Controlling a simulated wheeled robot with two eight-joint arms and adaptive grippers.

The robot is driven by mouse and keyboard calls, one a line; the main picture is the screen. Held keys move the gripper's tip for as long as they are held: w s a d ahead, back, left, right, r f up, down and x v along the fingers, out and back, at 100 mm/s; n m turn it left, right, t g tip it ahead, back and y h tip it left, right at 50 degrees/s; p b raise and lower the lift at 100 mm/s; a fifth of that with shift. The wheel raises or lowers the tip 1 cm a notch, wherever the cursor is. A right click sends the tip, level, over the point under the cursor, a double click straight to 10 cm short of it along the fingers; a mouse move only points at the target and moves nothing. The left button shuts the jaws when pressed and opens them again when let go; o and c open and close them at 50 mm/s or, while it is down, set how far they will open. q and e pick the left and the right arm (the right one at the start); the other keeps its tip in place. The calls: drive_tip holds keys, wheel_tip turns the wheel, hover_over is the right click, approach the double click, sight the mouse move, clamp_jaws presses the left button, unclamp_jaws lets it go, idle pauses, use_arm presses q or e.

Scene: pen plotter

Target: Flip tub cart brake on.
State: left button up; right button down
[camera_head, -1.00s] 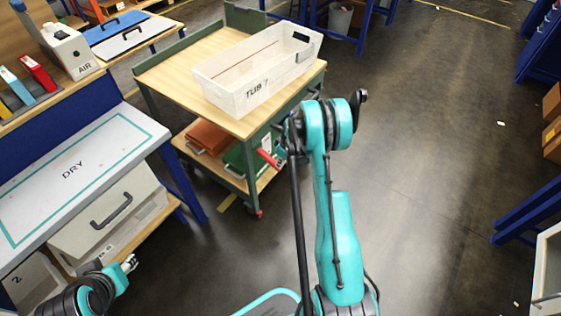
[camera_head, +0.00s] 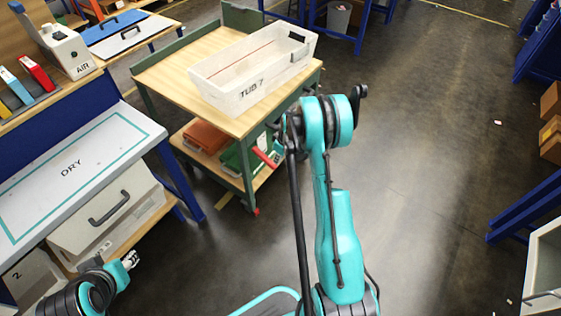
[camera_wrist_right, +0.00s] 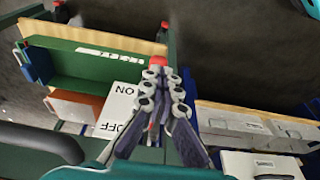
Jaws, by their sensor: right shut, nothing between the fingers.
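The tub cart (camera_head: 225,122) is a wooden-topped cart with a green frame, carrying a white bin marked TUB 7 (camera_head: 241,95). A red brake lever (camera_head: 265,158) shows at its near right side, partly behind my arm. In the right wrist view, a white ON/OFF plate (camera_wrist_right: 118,106) appears upside down beside my right gripper (camera_wrist_right: 162,78). Its fingers are shut and empty; red parts show behind them, and contact with the lever cannot be told. My left gripper (camera_head: 130,260) is at lower left, away from the cart; its jaws are too small to read.
A bench marked DRY (camera_head: 72,170) stands left of the cart, with a grey handled case (camera_head: 108,215) below. Orange and green cases lie on the cart's lower shelf. The floor (camera_head: 430,200) to the right is largely clear.

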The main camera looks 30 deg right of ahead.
use_arm(q)
wheel_tip(320, 180, up, 4)
drive_tip(key=p, duration=0.3)
drive_tip(key=shift+s+d+f, duration=0.1)
drive_tip(key=shift+f, duration=0.05)
use_arm(e)
drive_tip(key=s+d+r, duration=0.3)
drive_tip(key=s+r, duration=0.3)
drive_tip(key=s, duration=0.1)
drive_tip(key=shift+s+d, duration=0.15)
drive_tip(key=shift+s, duration=0.25)
